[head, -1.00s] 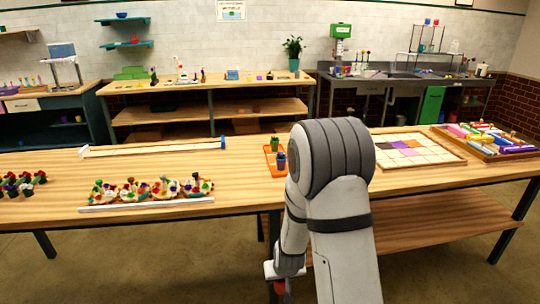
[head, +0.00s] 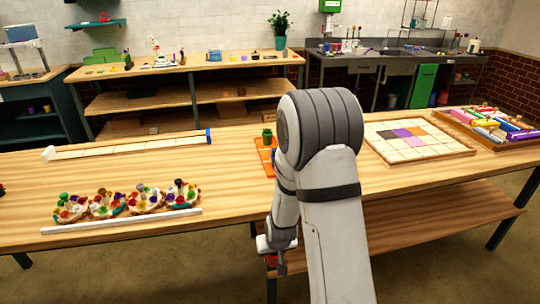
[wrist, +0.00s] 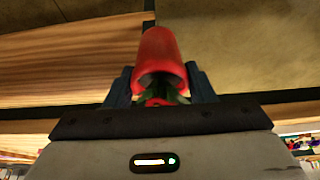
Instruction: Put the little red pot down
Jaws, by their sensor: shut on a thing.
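The little red pot (wrist: 160,55) is between the fingers of my gripper (wrist: 161,84) in the wrist view, with green leaves showing at its near end. The gripper is shut on it. In the head view a small red patch of the pot (head: 271,260) shows beside my gripper (head: 274,264), low by the table's front edge. My arm hides part of that area. An orange mat (head: 261,151) lies on the table behind my arm. A green potted plant (head: 267,137) and a partly hidden blue pot (head: 275,155) stand on it.
Flower clusters (head: 128,202) and a white strip (head: 122,222) lie at left front. A long white rail (head: 125,147) lies behind. A tile board (head: 420,153) and a crate of coloured items (head: 490,128) are at right. The wood left of the mat is clear.

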